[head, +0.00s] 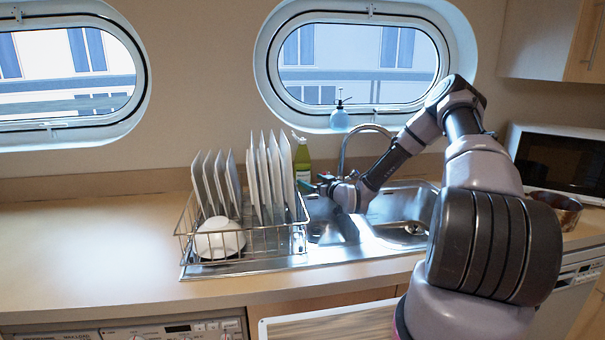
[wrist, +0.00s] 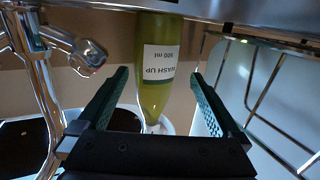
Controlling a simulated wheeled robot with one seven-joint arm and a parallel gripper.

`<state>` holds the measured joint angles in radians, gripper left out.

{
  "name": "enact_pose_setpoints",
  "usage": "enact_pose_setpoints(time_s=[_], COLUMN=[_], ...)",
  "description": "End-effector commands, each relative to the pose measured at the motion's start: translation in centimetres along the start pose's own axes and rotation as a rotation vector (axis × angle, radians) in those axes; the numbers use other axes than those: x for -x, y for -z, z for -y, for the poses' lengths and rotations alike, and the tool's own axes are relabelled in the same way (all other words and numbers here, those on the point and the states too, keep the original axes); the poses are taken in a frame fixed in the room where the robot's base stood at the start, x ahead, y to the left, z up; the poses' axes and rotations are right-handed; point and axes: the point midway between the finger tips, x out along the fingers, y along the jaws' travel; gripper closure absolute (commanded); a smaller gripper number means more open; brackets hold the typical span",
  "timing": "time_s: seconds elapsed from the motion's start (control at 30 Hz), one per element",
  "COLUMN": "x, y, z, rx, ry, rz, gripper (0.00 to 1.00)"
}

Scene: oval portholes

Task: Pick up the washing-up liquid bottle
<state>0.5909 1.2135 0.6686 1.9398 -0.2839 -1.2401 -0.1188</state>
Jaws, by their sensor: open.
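The washing-up liquid bottle (head: 301,158) is green with a white label and a pale nozzle top. In the head view it stands behind the sink's left end, just right of the dish rack, its lower part partly hidden. In the wrist view the bottle (wrist: 157,85) shows upside down, its label reading "WASH UP 500 ml". My gripper (head: 312,187) is over the left part of the sink, close to the bottle. In the wrist view my gripper (wrist: 160,92) has its fingers apart, one on each side of the bottle in the picture, with gaps to both. It is empty.
The wire dish rack (head: 246,247) with several plates is close on the left of my gripper. The tap (head: 343,158) stands to the right. A blue pump bottle (head: 340,118) sits on the porthole ledge. The left worktop (head: 90,245) is clear.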

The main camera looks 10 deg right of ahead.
Motion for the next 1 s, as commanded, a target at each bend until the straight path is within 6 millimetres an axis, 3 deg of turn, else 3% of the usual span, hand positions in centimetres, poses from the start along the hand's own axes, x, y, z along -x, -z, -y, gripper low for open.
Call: enact_pose_setpoints(time_s=[0.27,0.8,1.0], x=[-0.8,-7.3,-7.5], y=[-0.8,-0.8,-0.8], z=[-0.3,-0.5,-0.5], rx=[-0.013,-0.011,-0.012], ry=[-0.023,-0.023,-0.023], rz=[-0.064,-0.063,-0.062], gripper=[0.00,0.00,0.00])
